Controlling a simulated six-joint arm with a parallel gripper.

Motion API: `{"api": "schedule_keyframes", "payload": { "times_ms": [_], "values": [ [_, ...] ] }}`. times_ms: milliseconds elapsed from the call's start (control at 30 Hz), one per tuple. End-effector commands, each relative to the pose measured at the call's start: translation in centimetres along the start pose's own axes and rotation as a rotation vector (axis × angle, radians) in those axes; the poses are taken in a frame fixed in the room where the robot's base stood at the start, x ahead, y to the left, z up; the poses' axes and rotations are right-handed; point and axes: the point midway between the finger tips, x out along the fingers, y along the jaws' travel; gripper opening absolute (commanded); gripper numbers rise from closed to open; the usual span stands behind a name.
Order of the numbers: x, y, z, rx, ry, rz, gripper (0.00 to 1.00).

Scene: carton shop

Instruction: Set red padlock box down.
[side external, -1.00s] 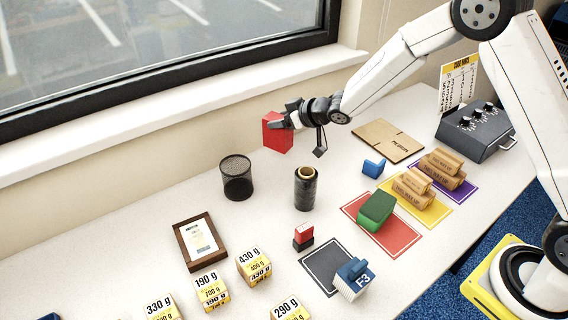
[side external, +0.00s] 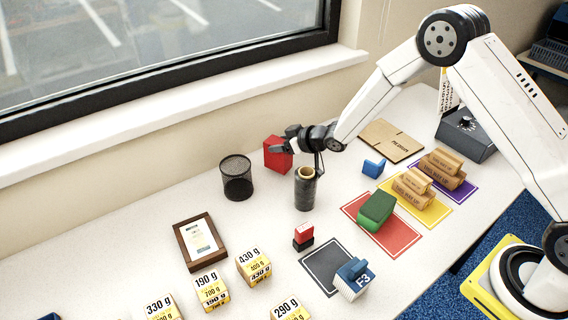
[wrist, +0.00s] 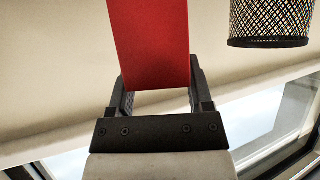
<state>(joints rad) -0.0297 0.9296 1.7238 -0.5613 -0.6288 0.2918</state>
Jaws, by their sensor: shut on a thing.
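The red padlock box (side external: 277,155) is a plain red block near the back of the table, by the wall below the window sill. My gripper (side external: 291,143) is shut on it from its right side. In the wrist view the red box (wrist: 150,45) stands between the two dark fingers of my gripper (wrist: 155,90). Its lower end is close to the table top, but I cannot tell whether it touches. No padlock marking shows on the visible faces.
A black mesh cup (side external: 236,178) stands left of the box, and a dark roll (side external: 305,190) stands close in front to the right. A flat carton (side external: 391,140) lies at the right. A wooden frame (side external: 200,242) and several weight boxes fill the front left. Bare table lies between cup and roll.

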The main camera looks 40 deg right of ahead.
Motion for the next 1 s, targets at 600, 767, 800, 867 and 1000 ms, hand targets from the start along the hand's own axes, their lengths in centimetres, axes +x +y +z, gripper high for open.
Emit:
{"api": "schedule_keyframes", "payload": {
  "times_ms": [600, 767, 800, 867, 1000],
  "values": [
    [0.9, 0.0, 1.6, 0.0, 0.002, 0.001, 0.0],
    [1.0, 0.0, 1.8, 0.0, 0.001, 0.001, 0.94],
    [1.0, 0.0, 1.8, 0.0, 0.001, 0.001, 1.0],
    [1.0, 0.0, 1.8, 0.0, 0.001, 0.001, 1.0],
    [1.0, 0.0, 1.8, 0.0, 0.001, 0.001, 1.0]
  ]
}}
